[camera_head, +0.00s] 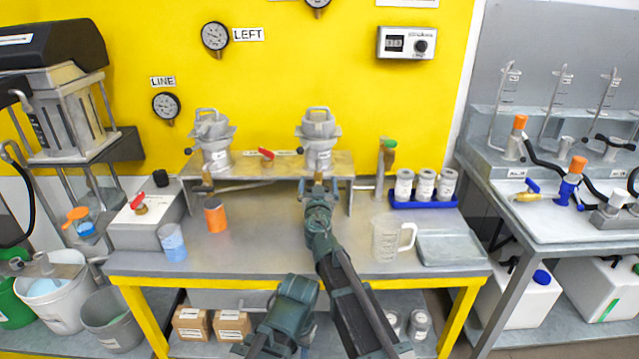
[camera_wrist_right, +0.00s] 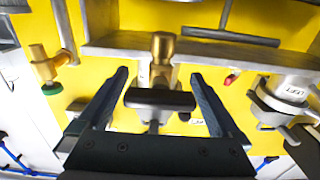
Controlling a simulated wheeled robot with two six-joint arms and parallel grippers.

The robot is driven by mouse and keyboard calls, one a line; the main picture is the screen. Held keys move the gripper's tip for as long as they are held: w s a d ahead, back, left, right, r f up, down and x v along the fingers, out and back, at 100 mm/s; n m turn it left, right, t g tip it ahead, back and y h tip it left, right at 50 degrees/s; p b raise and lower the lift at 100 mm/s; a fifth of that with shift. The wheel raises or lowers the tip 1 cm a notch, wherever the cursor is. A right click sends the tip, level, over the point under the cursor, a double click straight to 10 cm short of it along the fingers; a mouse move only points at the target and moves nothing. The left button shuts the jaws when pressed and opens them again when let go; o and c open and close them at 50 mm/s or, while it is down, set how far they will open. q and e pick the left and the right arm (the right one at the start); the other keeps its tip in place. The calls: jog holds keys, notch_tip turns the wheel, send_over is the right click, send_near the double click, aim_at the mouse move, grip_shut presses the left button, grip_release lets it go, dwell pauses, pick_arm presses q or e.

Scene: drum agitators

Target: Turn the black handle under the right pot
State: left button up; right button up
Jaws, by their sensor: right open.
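The right pot (camera_head: 319,148) is a grey metal vessel with a top handle, standing on the raised metal shelf. A brass fitting (camera_head: 318,182) shows under it; in the wrist view this is a brass valve (camera_wrist_right: 163,48). The black handle (camera_wrist_right: 160,100) is a short bar lying crosswise below the brass part in the wrist view. My right gripper (camera_head: 318,200) is directly in front of the valve. In the wrist view its open fingers (camera_wrist_right: 160,78) stand on both sides of the handle, with gaps. In the head view the gripper hides the handle. My left gripper is not in view.
The left pot (camera_head: 212,143) stands on the same shelf (camera_head: 270,167), with a red-handled valve (camera_head: 266,154) between the pots. A clear jug (camera_head: 389,240), grey tray (camera_head: 450,248) and blue rack (camera_head: 424,203) of jars stand right of my arm. An orange cup (camera_head: 215,217) stands left.

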jog(key=shift+c, duration=0.2)
jog(key=c, duration=1.2)
jog(key=shift+a+n, duration=0.1)
jog(key=shift+n, duration=3.5)
jog(key=o, duration=1.2)
jog(key=shift+o, duration=0.2)
